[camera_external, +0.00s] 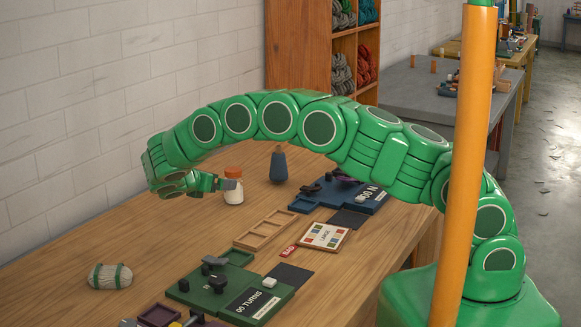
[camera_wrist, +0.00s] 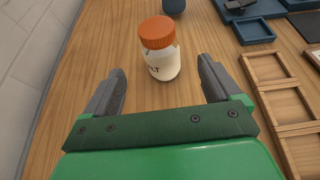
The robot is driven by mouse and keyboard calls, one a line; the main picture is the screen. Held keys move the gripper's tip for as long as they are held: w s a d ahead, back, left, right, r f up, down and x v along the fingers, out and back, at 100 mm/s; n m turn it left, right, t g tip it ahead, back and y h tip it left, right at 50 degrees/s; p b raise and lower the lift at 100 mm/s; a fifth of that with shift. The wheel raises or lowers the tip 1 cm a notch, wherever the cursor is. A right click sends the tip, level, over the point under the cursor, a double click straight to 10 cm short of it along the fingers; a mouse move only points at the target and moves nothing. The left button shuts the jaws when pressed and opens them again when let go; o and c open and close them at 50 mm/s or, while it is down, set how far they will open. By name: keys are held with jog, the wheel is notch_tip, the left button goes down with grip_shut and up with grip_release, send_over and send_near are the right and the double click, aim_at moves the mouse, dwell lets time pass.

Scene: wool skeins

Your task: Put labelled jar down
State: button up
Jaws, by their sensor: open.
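The labelled jar (camera_external: 233,187) is white with an orange lid and stands upright on the wooden table. In the wrist view the jar (camera_wrist: 161,60) shows part of a dark-lettered label ending in "LT". My gripper (camera_wrist: 161,84) is open, with one grey finger on each side toward the jar's near end. A gap shows between each finger and the jar, and nothing is held. In the external view my gripper (camera_external: 222,184) is beside the jar, on its left, at a low height.
A dark blue bottle-shaped object (camera_external: 278,166) stands behind the jar. A wooden divided tray (camera_external: 265,230) lies to the right. A green board (camera_external: 215,290) and a skein (camera_external: 110,276) lie toward the front. The table (camera_external: 165,235) is clear between the skein and the jar.

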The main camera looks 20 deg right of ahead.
jog(key=v, duration=0.3)
jog(key=shift+r, duration=0.1)
